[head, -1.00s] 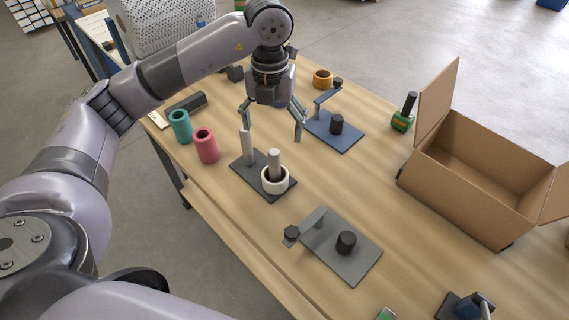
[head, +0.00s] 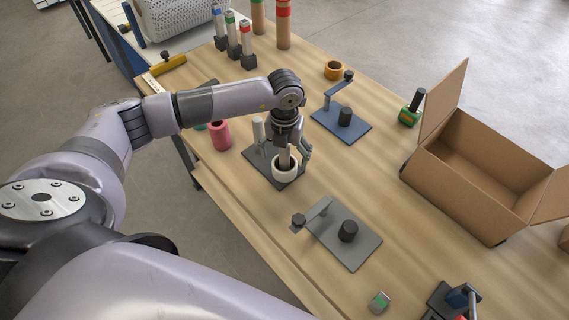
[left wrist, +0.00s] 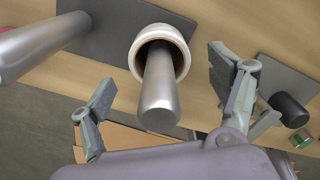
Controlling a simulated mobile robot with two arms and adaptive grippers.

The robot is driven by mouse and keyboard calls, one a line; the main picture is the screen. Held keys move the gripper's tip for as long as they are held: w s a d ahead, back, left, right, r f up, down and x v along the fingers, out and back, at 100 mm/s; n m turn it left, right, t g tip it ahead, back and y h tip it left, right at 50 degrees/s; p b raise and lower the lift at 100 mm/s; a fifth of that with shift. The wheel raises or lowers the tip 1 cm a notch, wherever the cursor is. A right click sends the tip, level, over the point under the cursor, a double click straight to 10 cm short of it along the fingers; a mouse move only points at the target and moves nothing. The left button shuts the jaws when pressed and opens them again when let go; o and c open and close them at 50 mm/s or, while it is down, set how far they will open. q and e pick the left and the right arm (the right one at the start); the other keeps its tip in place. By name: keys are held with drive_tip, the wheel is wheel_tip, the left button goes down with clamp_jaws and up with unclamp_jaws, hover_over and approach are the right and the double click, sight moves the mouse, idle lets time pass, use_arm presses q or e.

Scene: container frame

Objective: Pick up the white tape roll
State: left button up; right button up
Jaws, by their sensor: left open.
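The white tape roll (head: 285,176) sits around an upright grey post (head: 284,158) on a dark base plate (head: 259,159) near the table's front edge. It also shows in the left wrist view (left wrist: 184,58) as a white ring around the metal post (left wrist: 160,90). My left gripper (head: 290,157) is open just above the roll. In the left wrist view its fingers (left wrist: 160,95) stand apart on either side of the post and do not touch the roll. My right gripper is not in view.
A second pale post (head: 258,130) stands on the same plate. A pink roll (head: 220,136) is to the left. A blue stand (head: 331,127) and a grey stand (head: 362,253) flank the plate. An open cardboard box (head: 460,190) is at the right. Bare wood lies between them.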

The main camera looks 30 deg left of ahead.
use_arm(q)
drive_tip(key=shift+w+f+p, duration=0.15)
drive_tip(key=shift+f+p, duration=0.15)
drive_tip(key=shift+f, duration=1.15)
drive_tip(key=shift+c, duration=0.3)
drive_tip(key=c, duration=1.2)
drive_tip(key=shift+o, duration=0.2)
